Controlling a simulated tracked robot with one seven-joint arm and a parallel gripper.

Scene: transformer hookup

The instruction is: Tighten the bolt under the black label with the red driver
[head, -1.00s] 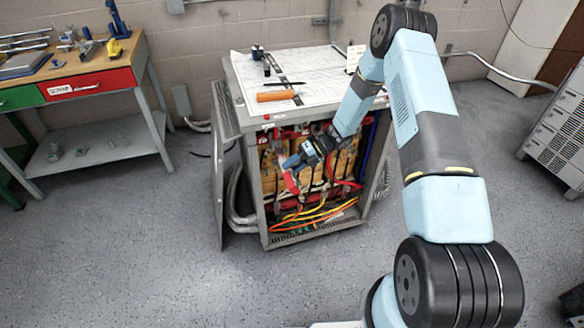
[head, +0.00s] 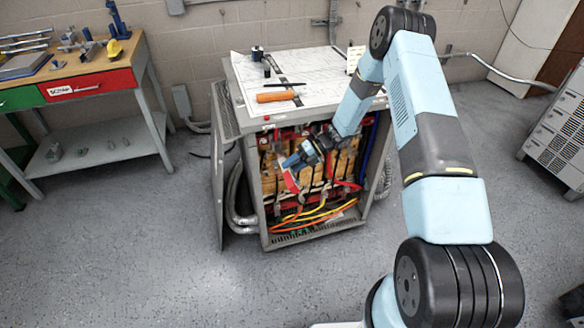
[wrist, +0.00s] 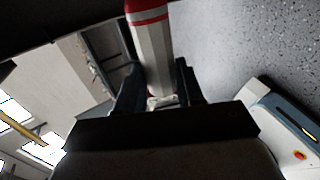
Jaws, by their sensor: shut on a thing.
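My gripper (head: 294,164) is in the open front of the grey transformer cabinet (head: 262,210), near its upper middle. It is shut on the red driver (head: 291,181), whose red part shows just below the fingers. In the wrist view, the driver (wrist: 150,45) is a pale grey shaft with red bands between my fingers (wrist: 158,88). Its far end is out of that view. The black label and the bolt under it cannot be made out; my gripper and wrist cover part of the cabinet's inside.
An orange-handled tool (head: 277,96) and a paper drawing (head: 310,75) lie on the cabinet top. Yellow and orange cables (head: 315,214) loop along its bottom. The cabinet door (head: 217,180) stands open at left. A workbench (head: 120,78) is at far left. The floor in front is clear.

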